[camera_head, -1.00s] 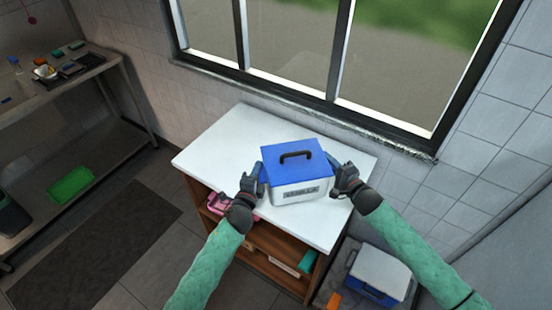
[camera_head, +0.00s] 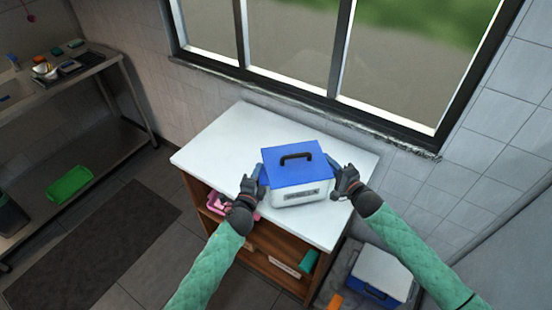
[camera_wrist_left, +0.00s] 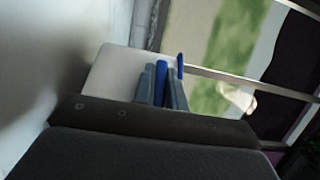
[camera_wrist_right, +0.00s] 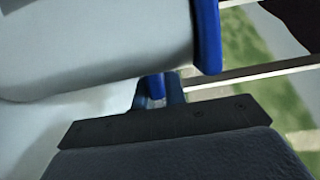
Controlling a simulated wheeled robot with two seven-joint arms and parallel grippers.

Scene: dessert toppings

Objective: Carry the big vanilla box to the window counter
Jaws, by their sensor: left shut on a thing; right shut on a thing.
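The big vanilla box (camera_head: 298,196) is white with a blue lid and a dark handle on top, and a label on its front. It is upright at the white counter (camera_head: 215,150) under the window; I cannot tell whether it rests on the top or hangs just above. My left gripper (camera_head: 256,178) is shut on its left side, and my right gripper (camera_head: 336,174) is shut on its right side. In the left wrist view the fingers (camera_wrist_left: 163,88) close around a blue handle part. In the right wrist view the fingers (camera_wrist_right: 159,90) are beside the white box wall (camera_wrist_right: 100,45).
A second white and blue box (camera_head: 380,272) stands low at the right of the counter. Shelves under the top hold a pink item (camera_head: 218,203) and a teal item (camera_head: 308,260). A metal bench (camera_head: 95,62) with a green tray (camera_head: 69,184) below stands left. The counter's left part is clear.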

